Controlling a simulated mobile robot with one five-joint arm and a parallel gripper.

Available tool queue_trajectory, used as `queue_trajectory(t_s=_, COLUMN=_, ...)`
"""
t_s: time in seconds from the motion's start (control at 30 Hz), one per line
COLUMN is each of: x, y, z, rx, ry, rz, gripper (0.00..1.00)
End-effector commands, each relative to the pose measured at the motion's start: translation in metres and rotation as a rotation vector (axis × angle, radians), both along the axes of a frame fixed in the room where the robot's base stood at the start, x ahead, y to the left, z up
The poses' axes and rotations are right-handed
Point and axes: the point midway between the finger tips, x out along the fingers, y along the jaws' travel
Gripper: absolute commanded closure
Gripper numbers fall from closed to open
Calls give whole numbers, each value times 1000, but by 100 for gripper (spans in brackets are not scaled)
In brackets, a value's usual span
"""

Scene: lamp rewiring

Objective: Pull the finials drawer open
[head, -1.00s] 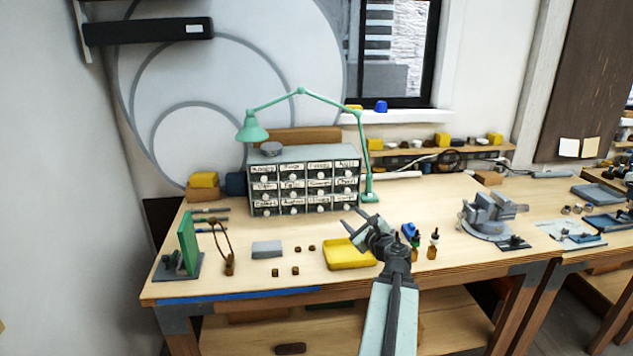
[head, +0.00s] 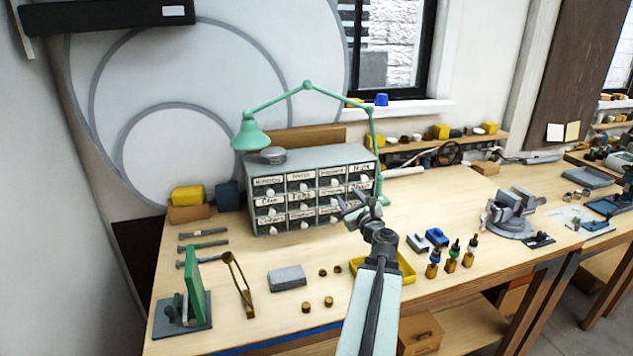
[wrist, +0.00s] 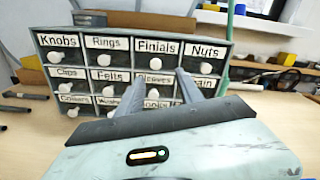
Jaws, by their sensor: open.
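The grey drawer cabinet (head: 258,213) stands at the back of the bench, with labelled drawers in rows, each with a white knob. The finials drawer (wrist: 157,45) is in its top row, between Rings and Nuts; its knob shows below the label. All drawers look shut. My gripper (wrist: 158,85) is open and empty. In the wrist view its two fingers point at the cabinet's right half, below the finials drawer and over the lower rows, partly hiding them. In the head view my gripper (head: 355,205) is in front of the cabinet's right side; contact cannot be told.
A green lamp (head: 250,135) arches over the cabinet. A yellow tray (head: 405,268) lies partly behind my arm. Small bottles (head: 451,258) and a vise (head: 512,212) stand to the right. A green panel (head: 194,290) stands front left. Bench between cabinet and grey block (head: 287,278) is clear.

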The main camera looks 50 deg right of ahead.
Motion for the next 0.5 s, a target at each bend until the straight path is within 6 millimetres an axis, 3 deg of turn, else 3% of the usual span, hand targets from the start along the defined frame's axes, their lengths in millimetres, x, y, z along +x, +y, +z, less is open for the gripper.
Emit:
queue_trajectory(t_s=0.27, x=13, y=0, z=0, rx=-1, ry=1, rz=14, gripper=57)
queue_trajectory(t_s=0.5, x=43, y=-23, z=0, rx=-1, ry=1, rz=16, gripper=57)
